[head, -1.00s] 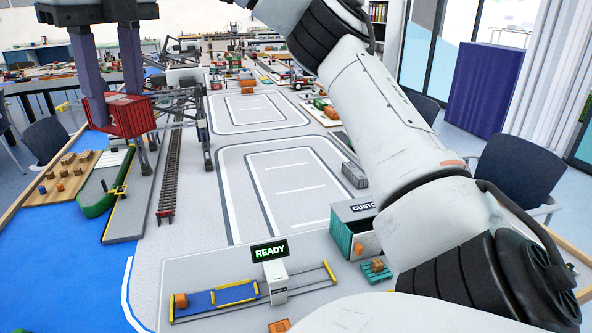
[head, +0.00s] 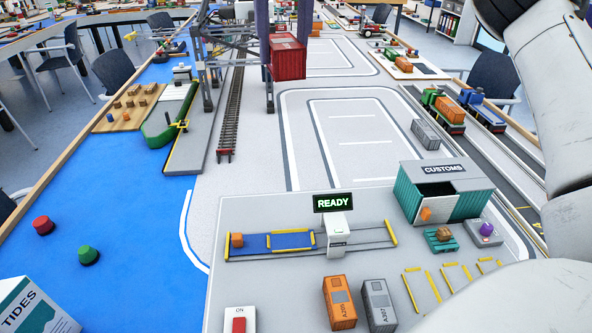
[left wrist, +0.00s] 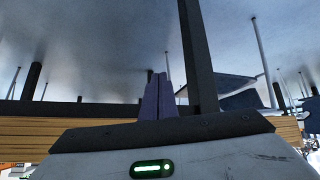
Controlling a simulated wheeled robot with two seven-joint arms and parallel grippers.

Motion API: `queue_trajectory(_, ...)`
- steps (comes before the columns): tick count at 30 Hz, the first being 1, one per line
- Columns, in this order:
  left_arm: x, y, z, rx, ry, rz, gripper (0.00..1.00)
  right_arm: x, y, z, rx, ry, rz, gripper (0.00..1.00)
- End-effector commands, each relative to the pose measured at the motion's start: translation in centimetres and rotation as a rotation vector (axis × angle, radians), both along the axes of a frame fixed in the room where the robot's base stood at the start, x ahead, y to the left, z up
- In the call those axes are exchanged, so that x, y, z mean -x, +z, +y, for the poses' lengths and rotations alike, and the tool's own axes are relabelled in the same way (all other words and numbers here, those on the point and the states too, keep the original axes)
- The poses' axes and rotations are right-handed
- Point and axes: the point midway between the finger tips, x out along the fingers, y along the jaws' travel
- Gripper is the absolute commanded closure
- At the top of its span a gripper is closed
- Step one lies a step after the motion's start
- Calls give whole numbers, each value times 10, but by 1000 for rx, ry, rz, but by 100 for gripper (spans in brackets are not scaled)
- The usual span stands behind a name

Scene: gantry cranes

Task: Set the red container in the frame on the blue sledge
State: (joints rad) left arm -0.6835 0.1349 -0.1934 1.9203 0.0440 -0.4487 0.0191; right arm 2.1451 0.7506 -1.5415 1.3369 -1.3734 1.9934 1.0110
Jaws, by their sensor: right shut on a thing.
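The red container (head: 289,60) hangs between the two purple-grey fingers of my right gripper (head: 286,38), high over the grey mat. The blue sledge (head: 254,243) lies on a track on the grey board in front. The yellow frame (head: 291,248) on it encloses a bare blue patch.
A white post with a READY sign (head: 333,203) stands beside the frame. The customs shed (head: 442,190) is to the right. Orange and grey containers (head: 339,301) stand in front. The gantry crane (head: 207,60) and rail track (head: 231,115) are at the left back. The mat's middle is clear.

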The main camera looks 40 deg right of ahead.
Motion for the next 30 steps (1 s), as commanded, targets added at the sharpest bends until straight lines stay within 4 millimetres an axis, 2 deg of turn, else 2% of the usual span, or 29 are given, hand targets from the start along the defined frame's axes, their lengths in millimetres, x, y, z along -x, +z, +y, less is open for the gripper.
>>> queue_trajectory(1,0,-16,-1,0,-1,1,100,-1,-28,-1,3,-113,3,94)
queue_trajectory(9,-1,-48,-10,8,-18,-5,100,-3,-125,-2,5,-832,2,94)
queue_trajectory(15,-3,-68,-13,9,-26,-7,100,-1,-189,-2,6,-1326,-1,94)
queue_trajectory(18,-4,-74,-14,9,-28,-11,100,0,-211,-3,7,-1510,-1,94)
queue_trajectory(21,-6,-75,-15,10,-29,-17,100,1,-224,-3,6,-1636,-3,94)
queue_trajectory(26,-7,-80,-16,12,-30,-19,100,2,-242,-2,7,-1723,-2,94)
queue_trajectory(30,-8,-89,-17,17,-29,-25,100,2,-275,-2,9,-1729,1,94)
